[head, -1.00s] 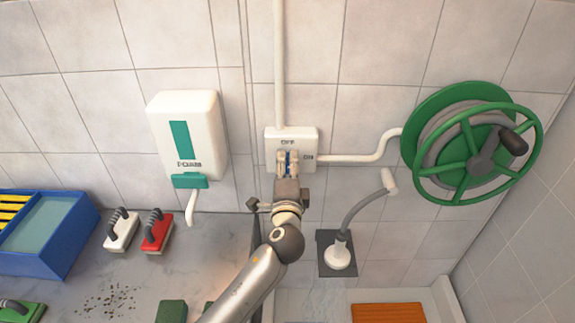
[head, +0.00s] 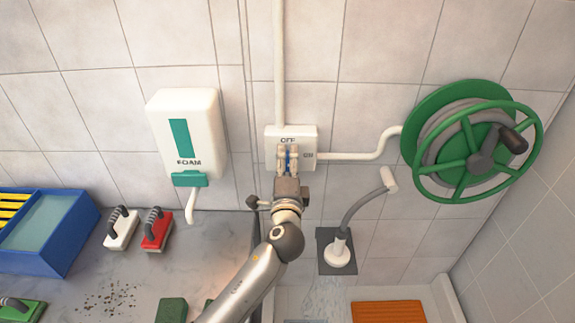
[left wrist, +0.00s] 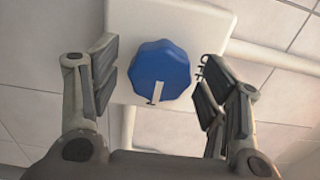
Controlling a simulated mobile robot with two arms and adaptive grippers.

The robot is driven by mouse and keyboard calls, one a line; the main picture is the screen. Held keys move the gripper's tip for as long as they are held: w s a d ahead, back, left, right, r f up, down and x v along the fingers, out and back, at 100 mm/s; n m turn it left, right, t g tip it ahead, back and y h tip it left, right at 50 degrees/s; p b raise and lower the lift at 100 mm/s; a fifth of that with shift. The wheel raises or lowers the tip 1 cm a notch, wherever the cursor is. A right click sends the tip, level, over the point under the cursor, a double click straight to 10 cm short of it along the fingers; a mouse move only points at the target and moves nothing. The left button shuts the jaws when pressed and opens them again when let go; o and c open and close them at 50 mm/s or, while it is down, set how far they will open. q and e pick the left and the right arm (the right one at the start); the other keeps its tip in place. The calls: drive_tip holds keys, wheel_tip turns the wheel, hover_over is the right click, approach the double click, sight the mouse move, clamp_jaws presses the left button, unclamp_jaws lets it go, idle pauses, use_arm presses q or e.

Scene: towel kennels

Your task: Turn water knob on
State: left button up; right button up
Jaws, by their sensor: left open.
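The blue water knob (left wrist: 160,74) sits on a white wall box (head: 306,133) marked OFF at the top and ON at the right. In the head view the knob is mostly hidden by my left gripper (head: 288,160). In the left wrist view the left gripper (left wrist: 158,92) is open, with one finger on each side of the knob and visible gaps. My right gripper is not in view.
A foam dispenser (head: 187,136) hangs to the left and a green hose reel (head: 470,148) to the right. A shower fitting (head: 339,252) stands below the box, with faint watery streaks (head: 322,294) under it. Brushes (head: 157,232) and a blue bin (head: 50,238) occupy the counter.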

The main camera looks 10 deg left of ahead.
use_arm(q)
drive_tip(key=s+d, duration=0.2)
drive_tip(key=s, duration=0.9)
drive_tip(key=shift+s+d, duration=0.2)
drive_tip(key=shift+s, duration=0.2)
drive_tip(key=shift+f, duration=0.1)
